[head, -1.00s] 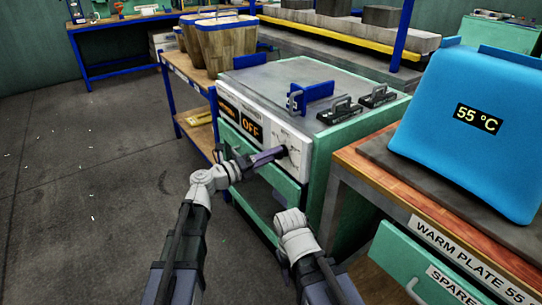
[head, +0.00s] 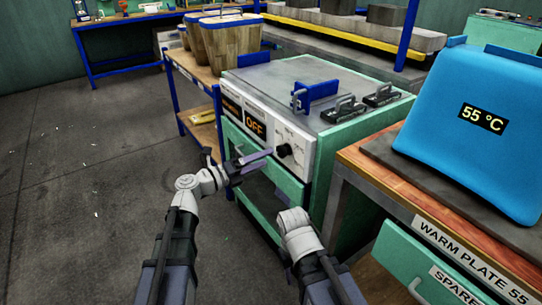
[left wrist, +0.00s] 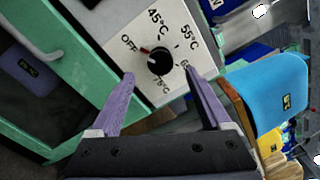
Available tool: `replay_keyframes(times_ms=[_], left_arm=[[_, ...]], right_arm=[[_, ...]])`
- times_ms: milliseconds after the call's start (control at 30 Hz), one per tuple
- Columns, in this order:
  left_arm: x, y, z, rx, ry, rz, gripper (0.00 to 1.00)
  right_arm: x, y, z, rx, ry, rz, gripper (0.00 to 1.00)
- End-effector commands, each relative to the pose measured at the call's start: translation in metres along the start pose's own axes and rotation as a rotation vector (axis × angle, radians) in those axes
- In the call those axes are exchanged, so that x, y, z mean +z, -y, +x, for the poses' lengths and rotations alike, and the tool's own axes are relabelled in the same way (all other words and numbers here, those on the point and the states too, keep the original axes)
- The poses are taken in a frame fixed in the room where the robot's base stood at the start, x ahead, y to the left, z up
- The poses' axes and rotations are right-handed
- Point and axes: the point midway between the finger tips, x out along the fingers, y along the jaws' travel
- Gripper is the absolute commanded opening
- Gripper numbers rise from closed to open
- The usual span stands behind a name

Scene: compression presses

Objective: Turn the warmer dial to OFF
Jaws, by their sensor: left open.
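The warmer (head: 300,85) is a green cabinet with a grey top and a white front panel. Its black dial (head: 284,150) is on that panel, beside a display (head: 254,124) reading OFF in orange. In the left wrist view the dial (left wrist: 158,61) shows a red mark pointing up-left, towards the OFF label (left wrist: 130,44). My left gripper (head: 262,158) is open and empty, its purple fingers short of the dial and apart from it. In the left wrist view its fingertips (left wrist: 159,76) spread to either side below the dial. My right gripper does not show, only its arm.
A blue block-shaped unit (head: 462,130) reading 55 °C stands on the wooden bench at right. Wooden buckets (head: 228,45) stand behind the warmer at left. A blue bracket (head: 315,92) and black clamps (head: 345,108) sit on the warmer's top.

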Motion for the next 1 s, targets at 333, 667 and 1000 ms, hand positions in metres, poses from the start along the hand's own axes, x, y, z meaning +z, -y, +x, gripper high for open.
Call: replay_keyframes(times_ms=[333, 667, 1000], left_arm=[[0.0, 0.0, -0.03, 0.0, 0.0, 0.0, 0.81], [0.0, 0.0, -0.03, 0.0, -0.001, 0.0, 0.81], [-0.046, -0.024, -0.027, 0.101, -0.188, 0.447, 0.81]], right_arm=[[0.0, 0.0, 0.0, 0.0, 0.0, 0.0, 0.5], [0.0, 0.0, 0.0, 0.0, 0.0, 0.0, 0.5], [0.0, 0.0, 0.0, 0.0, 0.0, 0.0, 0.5]])
